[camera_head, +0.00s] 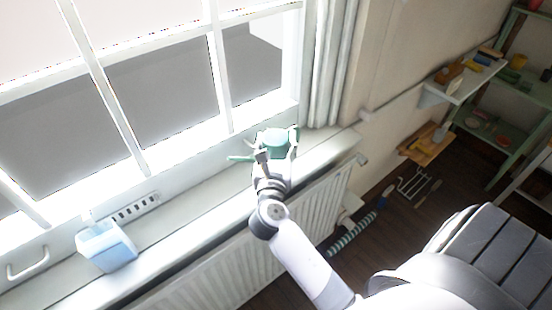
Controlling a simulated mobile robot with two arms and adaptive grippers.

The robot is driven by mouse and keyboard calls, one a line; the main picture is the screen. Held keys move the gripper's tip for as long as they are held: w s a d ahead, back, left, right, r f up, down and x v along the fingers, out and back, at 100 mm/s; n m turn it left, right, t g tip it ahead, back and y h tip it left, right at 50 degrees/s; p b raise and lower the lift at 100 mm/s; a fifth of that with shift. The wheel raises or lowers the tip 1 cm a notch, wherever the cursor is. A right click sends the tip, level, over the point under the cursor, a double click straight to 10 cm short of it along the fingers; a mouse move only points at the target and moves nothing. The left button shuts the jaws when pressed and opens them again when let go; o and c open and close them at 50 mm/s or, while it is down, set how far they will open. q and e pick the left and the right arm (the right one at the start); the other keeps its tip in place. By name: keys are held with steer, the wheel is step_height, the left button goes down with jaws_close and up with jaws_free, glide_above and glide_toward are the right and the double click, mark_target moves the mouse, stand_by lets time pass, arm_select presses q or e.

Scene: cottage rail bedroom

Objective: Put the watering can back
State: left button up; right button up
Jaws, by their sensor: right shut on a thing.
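The green watering can (277,141) is at the right end of the white windowsill (190,203), close to the window frame. Its thin spout points left. My right gripper (275,156) reaches over the sill from below and is shut on the watering can. The fingers cover part of the can's near side. I cannot tell whether the can's base touches the sill. My left gripper is not in view.
A light blue container (106,246) stands on the sill at the left. A white radiator (240,233) is below the sill. Shelves with small items (468,75) stand at the right. A striped roll (352,233) and a rack (412,185) are on the dark floor.

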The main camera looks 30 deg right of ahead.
mark_target(276, 157)
steer(key=shift+f, duration=0.65)
step_height(276, 157, down, 4)
steer(key=shift+r+b, duration=0.15)
steer(key=shift+b, duration=0.35)
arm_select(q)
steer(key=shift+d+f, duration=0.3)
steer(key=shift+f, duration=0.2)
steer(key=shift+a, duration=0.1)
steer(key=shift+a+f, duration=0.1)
arm_select(e)
steer(key=o, duration=1.5)
steer(key=shift+o, duration=0.2)
